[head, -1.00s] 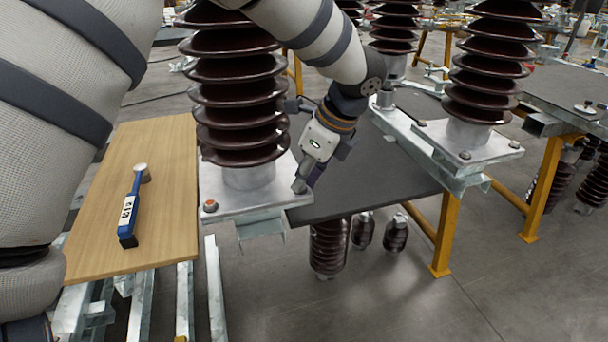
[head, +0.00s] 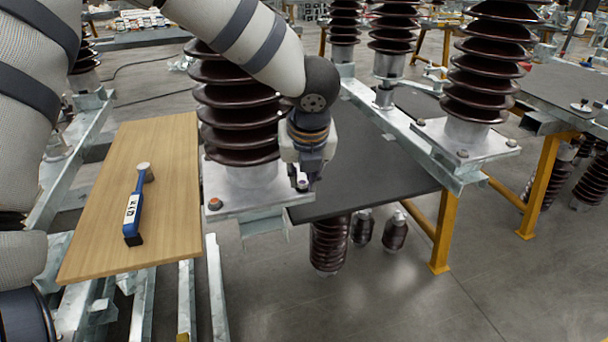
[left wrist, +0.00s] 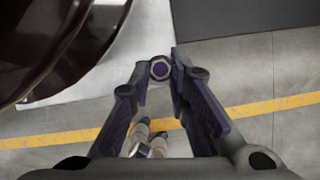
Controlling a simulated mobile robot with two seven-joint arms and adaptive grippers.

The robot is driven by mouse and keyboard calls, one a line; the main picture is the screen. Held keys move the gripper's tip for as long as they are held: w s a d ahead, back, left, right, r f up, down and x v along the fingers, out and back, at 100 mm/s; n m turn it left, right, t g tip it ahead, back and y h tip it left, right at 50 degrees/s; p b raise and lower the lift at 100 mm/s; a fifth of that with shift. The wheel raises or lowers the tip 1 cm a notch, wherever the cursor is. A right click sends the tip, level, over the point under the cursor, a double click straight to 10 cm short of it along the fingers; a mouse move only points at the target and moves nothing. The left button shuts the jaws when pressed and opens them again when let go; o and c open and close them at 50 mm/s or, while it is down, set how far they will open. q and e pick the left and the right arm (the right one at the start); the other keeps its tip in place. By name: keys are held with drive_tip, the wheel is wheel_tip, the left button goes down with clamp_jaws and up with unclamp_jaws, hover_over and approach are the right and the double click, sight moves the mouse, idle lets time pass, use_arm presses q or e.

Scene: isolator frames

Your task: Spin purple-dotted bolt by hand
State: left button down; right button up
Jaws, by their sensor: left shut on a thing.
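The purple-dotted bolt (left wrist: 160,69) shows its hex head and purple top between my left gripper's fingertips in the left wrist view. My left gripper (left wrist: 160,66) is shut on it, with a fingertip on either side of the head. In the head view my left gripper (head: 302,185) points down at the right front corner of the metal base plate (head: 245,200), under a dark brown ribbed insulator (head: 240,118). The fingers largely hide the bolt there. My right gripper is not in view.
An orange-topped bolt (head: 214,203) sits at the plate's front left corner. A wooden board (head: 90,235) at left carries a blue-handled tool (head: 134,212). A dark tabletop (head: 385,170) lies to the right. The insulator's discs stand close beside my gripper.

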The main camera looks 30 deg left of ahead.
use_arm(q)
drive_tip(key=shift+s+m+h, duration=0.1)
drive_tip(key=shift+m+h, duration=0.5)
drive_tip(key=shift+m, duration=0.9)
drive_tip(key=shift+a+m, duration=0.1)
drive_tip(key=shift+m, duration=0.2)
drive_tip(key=c, duration=1.5)
unclamp_jaws()
drive_tip(key=shift+t, duration=0.3)
drive_tip(key=v, duration=1.2)
